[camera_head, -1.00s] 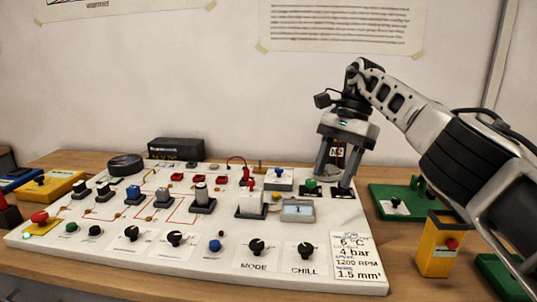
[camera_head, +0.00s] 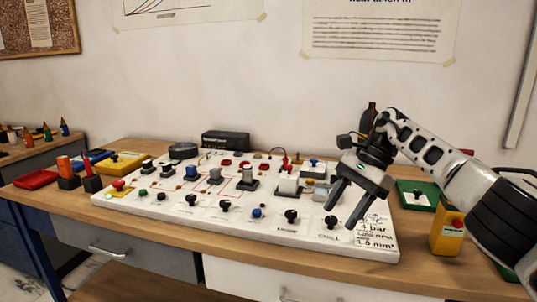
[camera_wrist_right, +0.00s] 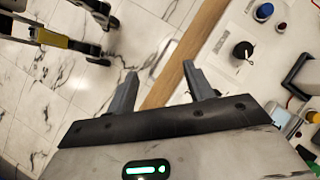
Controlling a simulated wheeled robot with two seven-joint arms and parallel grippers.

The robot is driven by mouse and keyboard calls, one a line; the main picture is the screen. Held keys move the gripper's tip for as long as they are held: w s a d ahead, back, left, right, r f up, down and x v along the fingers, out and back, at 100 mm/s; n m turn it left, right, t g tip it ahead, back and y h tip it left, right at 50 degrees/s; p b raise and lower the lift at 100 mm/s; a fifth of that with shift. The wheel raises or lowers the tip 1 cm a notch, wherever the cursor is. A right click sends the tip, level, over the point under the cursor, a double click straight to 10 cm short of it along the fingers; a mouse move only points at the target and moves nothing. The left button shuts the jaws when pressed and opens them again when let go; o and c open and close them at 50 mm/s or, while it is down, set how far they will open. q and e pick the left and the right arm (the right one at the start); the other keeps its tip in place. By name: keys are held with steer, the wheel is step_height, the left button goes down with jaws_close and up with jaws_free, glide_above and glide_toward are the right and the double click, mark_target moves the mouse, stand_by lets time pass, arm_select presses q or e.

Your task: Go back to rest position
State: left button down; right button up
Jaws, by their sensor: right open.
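My right gripper (camera_head: 339,217) is open and empty. Its fingers point down and to the left above the right part of the white gauge panel (camera_head: 200,228), near the panel's front right. In the right wrist view the two fingers (camera_wrist_right: 158,72) are spread apart with nothing between them. They appear over the floor and the table's edge, with the panel to the right. My left gripper is not seen in the head view.
A yellow box with a red button (camera_head: 446,233) and a green base (camera_head: 418,194) stand right of the panel. A black box (camera_head: 225,141) is behind it. Red (camera_head: 36,179) and yellow (camera_head: 122,163) trays lie to the left. Marble-patterned floor (camera_wrist_right: 60,90) shows in the wrist view.

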steer(key=s+a+f+m+t+y, duration=0.2)
steer(key=s+a+f+m+y, duration=0.35)
steer(key=a, duration=0.55)
steer(key=s+a+f+m+t+y, duration=0.3)
steer(key=a+f+m+y, duration=0.35)
steer(key=a+m, duration=0.35)
steer(key=s+d+f+n+t+h, duration=0.4)
steer(key=s+d+f+n+h, duration=0.3)
steer(key=n, duration=0.8)
steer(key=s+d+f+n+t+h, duration=0.3)
steer(key=s+d+f+n+h, duration=0.4)
steer(key=s+d+n, duration=0.5)
step_height(320, 180, down, 2)
steer(key=s+n, duration=0.2)
steer(key=n, duration=0.1)
steer(key=shift+d+t+h, duration=0.3)
steer(key=shift+t+h, duration=0.1)
